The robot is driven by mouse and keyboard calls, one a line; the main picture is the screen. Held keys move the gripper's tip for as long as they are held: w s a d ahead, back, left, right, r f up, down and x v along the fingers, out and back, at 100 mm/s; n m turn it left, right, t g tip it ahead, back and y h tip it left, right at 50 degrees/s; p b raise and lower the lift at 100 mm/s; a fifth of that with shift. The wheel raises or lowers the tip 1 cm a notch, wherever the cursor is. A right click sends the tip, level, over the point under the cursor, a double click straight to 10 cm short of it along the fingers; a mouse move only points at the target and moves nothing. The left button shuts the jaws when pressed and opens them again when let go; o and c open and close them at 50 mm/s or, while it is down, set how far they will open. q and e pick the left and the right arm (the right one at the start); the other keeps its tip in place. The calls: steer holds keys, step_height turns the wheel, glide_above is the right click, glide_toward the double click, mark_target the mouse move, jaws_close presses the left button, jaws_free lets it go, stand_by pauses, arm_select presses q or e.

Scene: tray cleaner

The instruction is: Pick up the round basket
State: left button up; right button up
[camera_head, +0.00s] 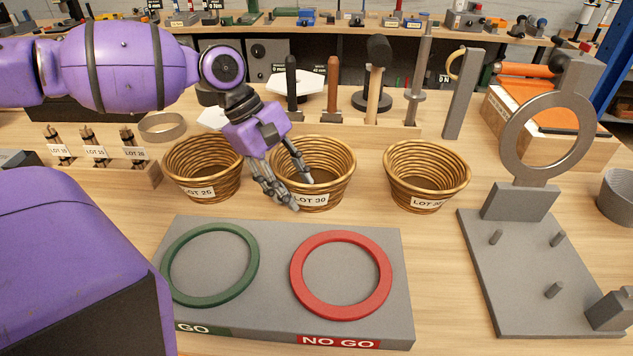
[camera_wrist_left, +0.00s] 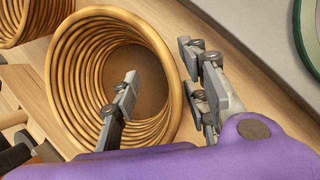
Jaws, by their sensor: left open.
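Three round woven baskets stand in a row on the wooden bench: LOT 25 (camera_head: 203,172), LOT 30 (camera_head: 338,178) in the middle, and a right one (camera_head: 428,178) whose label is partly unreadable. My left gripper (camera_head: 299,194) is open at the front left of the LOT 30 basket. In the left wrist view, one finger of the gripper (camera_wrist_left: 160,62) reaches into this basket (camera_wrist_left: 72,100) and the other fingers are outside, with the rim between them. The basket looks empty. I cannot tell whether any finger touches it. My right gripper is not in view.
A grey plate (camera_head: 275,255) with a green ring (camera_head: 175,270) and a red ring (camera_head: 300,275) lies in front of the baskets. A wooden tool rack (camera_head: 345,126) stands behind them. A grey ring stand (camera_head: 520,205) is at the right.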

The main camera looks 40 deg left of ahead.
arm_select(q)
jaws_close()
steer(key=shift+r, duration=0.15)
stand_by(0.4)
